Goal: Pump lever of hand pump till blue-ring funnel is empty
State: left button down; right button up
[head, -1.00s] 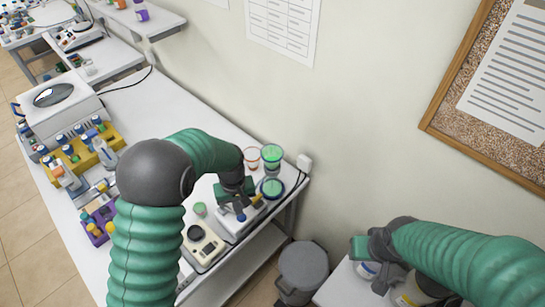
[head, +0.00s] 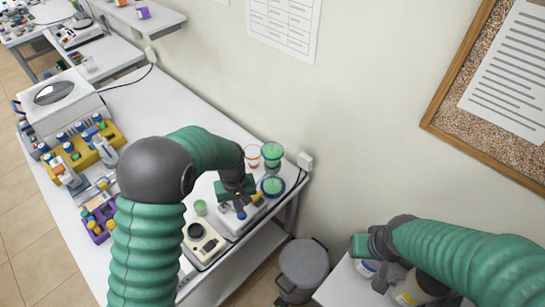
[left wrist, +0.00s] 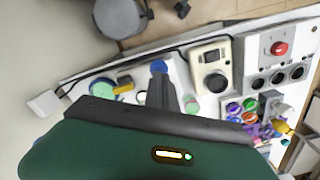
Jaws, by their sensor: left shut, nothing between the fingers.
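The hand pump (head: 228,222) is a pale unit with a blue knob and a yellow part, near the right end of the white bench. Its blue knob also shows in the left wrist view (left wrist: 159,66). The blue-ring funnel (head: 273,187) shows green inside, beside the pump. My left gripper (head: 237,197) is shut and empty, low over the pump; its dark fingers point at the pump in the left wrist view (left wrist: 160,92). The lever is partly hidden by the gripper; I cannot tell if they touch. My right gripper (head: 364,246) is at lower right, its jaws unclear.
A green-ring funnel (head: 272,151) and an orange-ring one (head: 252,154) stand behind. A beige device with a black knob (head: 204,243) and a small green cup (head: 200,207) are near the pump. A grey bin (head: 303,262) stands on the floor. A wall is behind.

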aim_at(243, 215)
pick_arm(q)
jog(key=shift+f, duration=0.15)
jog(key=shift+f+b, duration=0.55)
jog(key=shift+f, duration=0.15)
jog(key=shift+s+d+f+b, duration=0.15)
jog(key=shift+f+b, duration=0.05)
jog(key=shift+f, duration=0.15)
jog(key=shift+s+d+f+b, duration=0.15)
jog(key=shift+f, duration=0.3)
jog(key=shift+s+d+f+b, duration=0.1)
jog(key=shift+d+f+b, duration=0.1)
jog(key=shift+f, duration=0.15)
jog(key=shift+s+d+f+b, duration=0.1)
jog(key=shift+f+b, duration=0.1)
jog(key=shift+f, duration=0.1)
jog(key=shift+d+f+b, duration=0.1)
jog(key=shift+f+b, duration=0.35)
jog(key=shift+f, duration=0.3)
jog(key=shift+s, duration=0.1)
